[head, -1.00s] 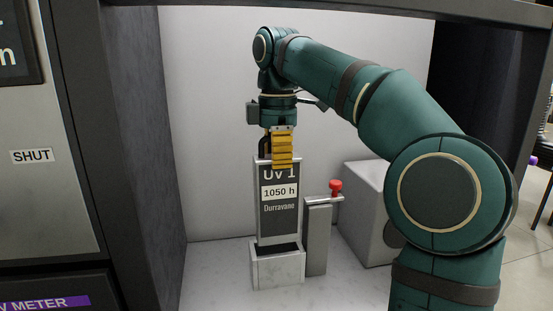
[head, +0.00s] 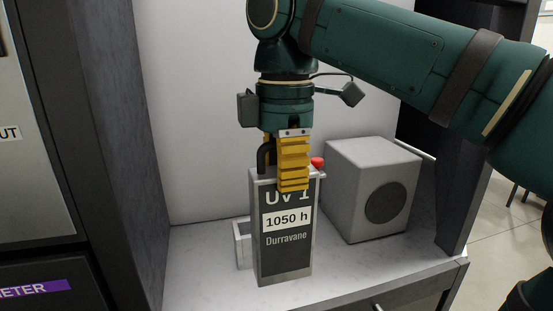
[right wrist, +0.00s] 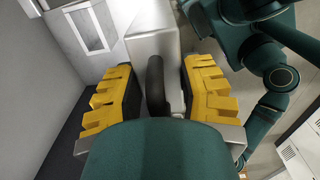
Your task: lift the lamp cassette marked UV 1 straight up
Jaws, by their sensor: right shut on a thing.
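The lamp cassette marked UV 1 (head: 288,236) is a dark grey plate in a light metal frame with a "1050 h" label. It hangs upright from my right gripper (head: 292,183), clear of its pale holder (head: 242,246) and in front of it. The holder shows partly behind the cassette's left edge; its open top also shows in the right wrist view (right wrist: 90,30). The gap under the cassette is hard to judge. My left gripper is not in view.
A red knob (head: 317,163) shows behind the cassette, its post mostly hidden. A grey box with a dark disc (head: 375,175) stands at the right rear. A dark side wall (head: 115,130) bounds the left. The white bench top (head: 195,270) is clear at left.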

